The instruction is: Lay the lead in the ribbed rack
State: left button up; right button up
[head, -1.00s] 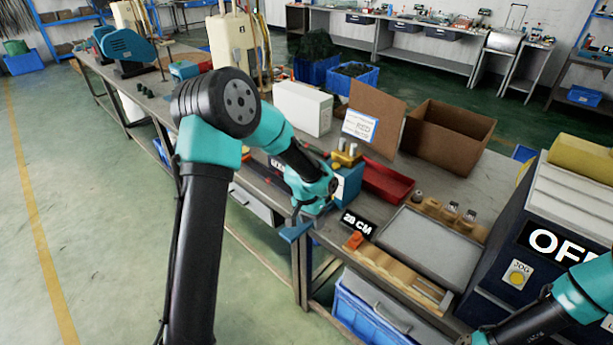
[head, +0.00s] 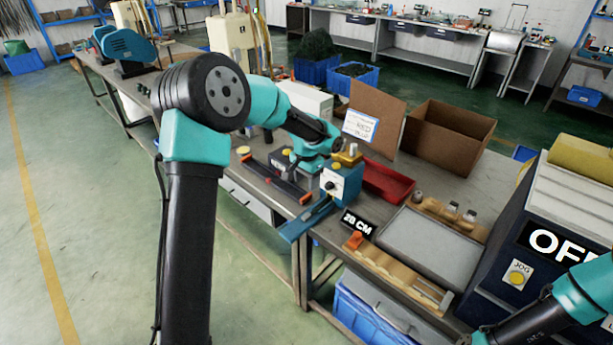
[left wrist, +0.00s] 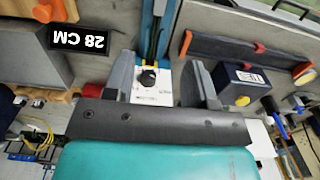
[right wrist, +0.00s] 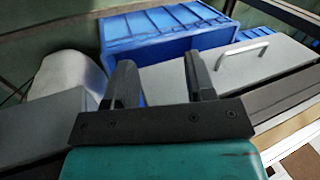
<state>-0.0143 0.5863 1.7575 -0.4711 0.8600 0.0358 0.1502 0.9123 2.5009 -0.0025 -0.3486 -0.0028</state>
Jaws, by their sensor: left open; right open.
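I cannot make out the lead in any view. A wavy-edged wooden rack (head: 400,276) with an orange block lies along the bench front; I cannot tell for sure that it is the ribbed rack. My left gripper (left wrist: 165,75) is open and empty above a blue-and-white box (left wrist: 152,78) with a black knob; this box (head: 342,182) also shows in the head view, beside the left wrist. My right gripper (right wrist: 158,72) is open and empty near the bench front, over a blue crate (right wrist: 165,30) and a grey drawer (right wrist: 225,75).
A blue channel (head: 306,221) sticks out past the bench edge beside the "28 CM" sign (head: 357,223). A dark bar with orange ends (head: 276,180) lies left of the box. A red tray (head: 388,182), a grey plate (head: 430,245) and a dark machine (head: 545,225) stand rightward.

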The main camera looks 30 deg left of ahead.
aim_at(306, 215)
pick_arm(q)
notch_tip(306, 215, down, 16)
jog(key=shift+r, duration=0.1)
dwell(0.5)
grip_shut()
jog(key=shift+s+a, duration=0.3)
jog(key=shift+s, duration=0.75)
jog(key=shift+s+a, duration=0.35)
jog(key=shift+s, duration=0.65)
jog(key=shift+s+a, duration=0.3)
jog(key=shift+s, duration=0.75)
jog(key=shift+r, duration=0.1)
jog(key=shift+r, duration=2.45)
